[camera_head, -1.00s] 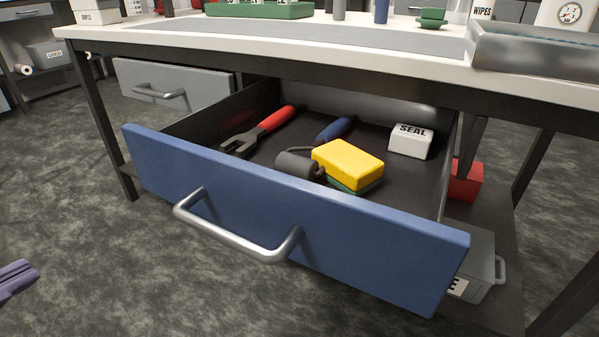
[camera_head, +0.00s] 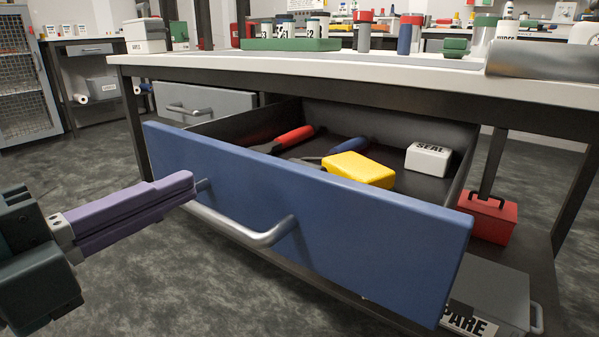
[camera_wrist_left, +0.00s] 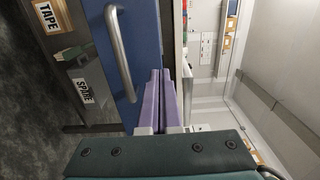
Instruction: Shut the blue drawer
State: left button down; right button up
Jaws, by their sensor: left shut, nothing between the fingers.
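The blue drawer (camera_head: 330,225) stands pulled out from under the bench. Its front panel and silver bar handle (camera_head: 245,232) face me. Inside lie a red-handled tool (camera_head: 293,137), a yellow block (camera_head: 358,170) and a white box marked SEAL (camera_head: 428,159). My left gripper (camera_head: 190,183) has purple fingers, shut and empty, with tips at the left end of the handle and overlapping its mount in the picture. In the left wrist view the fingers (camera_wrist_left: 161,74) point toward the drawer front (camera_wrist_left: 143,40), beside the handle (camera_wrist_left: 120,55). I cannot tell whether they touch. My right gripper is out of view.
The white bench top (camera_head: 330,68) overhangs the drawer. A grey drawer (camera_head: 205,103) stands out at its left. A red box (camera_head: 488,218) and a grey box marked SPARE (camera_head: 490,297) sit on the lower shelf at the right. The floor before the drawer is clear.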

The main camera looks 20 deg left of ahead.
aim_at(247, 159)
pick_arm(q)
jog(key=b+x, duration=0.1)
jog(key=x, duration=0.5)
jog(key=shift+w, duration=0.15)
jog(key=shift+w+d, duration=0.1)
jog(key=shift+w, duration=0.05)
